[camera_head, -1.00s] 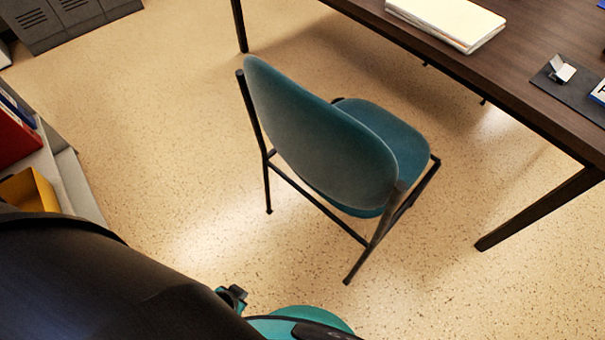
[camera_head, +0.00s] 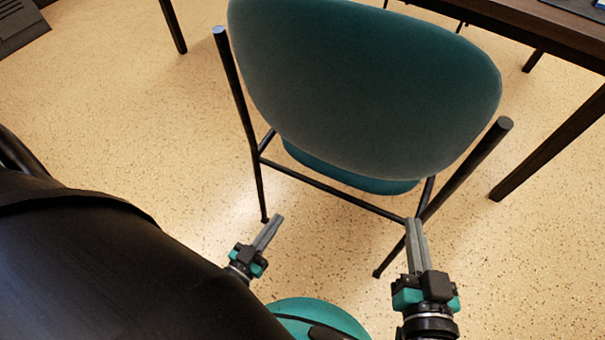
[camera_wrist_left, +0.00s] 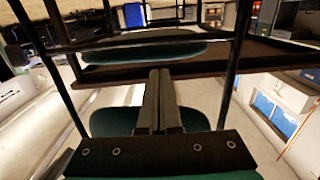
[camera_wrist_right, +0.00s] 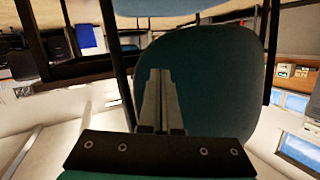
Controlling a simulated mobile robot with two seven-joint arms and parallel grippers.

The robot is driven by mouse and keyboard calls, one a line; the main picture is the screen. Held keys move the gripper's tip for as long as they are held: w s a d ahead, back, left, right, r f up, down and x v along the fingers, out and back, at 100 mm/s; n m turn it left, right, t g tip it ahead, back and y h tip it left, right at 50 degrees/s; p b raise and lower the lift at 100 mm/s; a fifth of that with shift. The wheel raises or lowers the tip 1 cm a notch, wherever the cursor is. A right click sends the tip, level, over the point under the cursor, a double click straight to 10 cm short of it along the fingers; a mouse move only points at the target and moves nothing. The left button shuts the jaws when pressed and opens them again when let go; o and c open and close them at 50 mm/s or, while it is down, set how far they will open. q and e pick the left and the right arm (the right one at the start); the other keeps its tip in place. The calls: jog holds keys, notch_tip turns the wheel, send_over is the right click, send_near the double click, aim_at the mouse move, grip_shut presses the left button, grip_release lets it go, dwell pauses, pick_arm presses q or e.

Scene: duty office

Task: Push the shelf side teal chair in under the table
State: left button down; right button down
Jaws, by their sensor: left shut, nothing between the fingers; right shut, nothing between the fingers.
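The teal chair (camera_head: 365,85) stands upright with its back toward me and its black legs on the floor. Its teal seat (camera_head: 350,178) shows below the backrest. The dark table (camera_head: 540,27) is beyond it at the upper right. My left gripper (camera_head: 277,220) is shut and empty, low near the chair's left rear leg. My right gripper (camera_head: 412,224) is shut and empty, in front of the chair's right side; whether it touches the frame I cannot tell. In the right wrist view the teal backrest (camera_wrist_right: 215,75) fills the middle behind the shut fingers.
A table leg (camera_head: 550,150) stands right of the chair and another (camera_head: 173,25) at the upper left. A grey cabinet (camera_head: 20,25) is at the far upper left. Speckled floor is clear left of the chair.

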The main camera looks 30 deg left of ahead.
pick_arm(q)
send_near(310, 172)
jog(key=w, duration=0.4)
jog(key=shift+w+d+f+b, duration=0.15)
jog(key=shift+w+b, duration=0.25)
jog(key=shift+w, duration=0.85)
pick_arm(e)
jog(key=shift+s+a+r+t+y, duration=0.2)
jog(key=shift+r+t, duration=0.2)
jog(key=shift+r, duration=0.15)
jog(key=shift+s+a+r+t+y, duration=0.1)
jog(key=shift+s+a+r+t, duration=0.1)
jog(key=shift+r+t, duration=0.25)
pick_arm(q)
jog(key=shift+w+d, duration=0.1)
jog(key=shift+w, duration=0.05)
pick_arm(e)
jog(key=shift+w, duration=0.1)
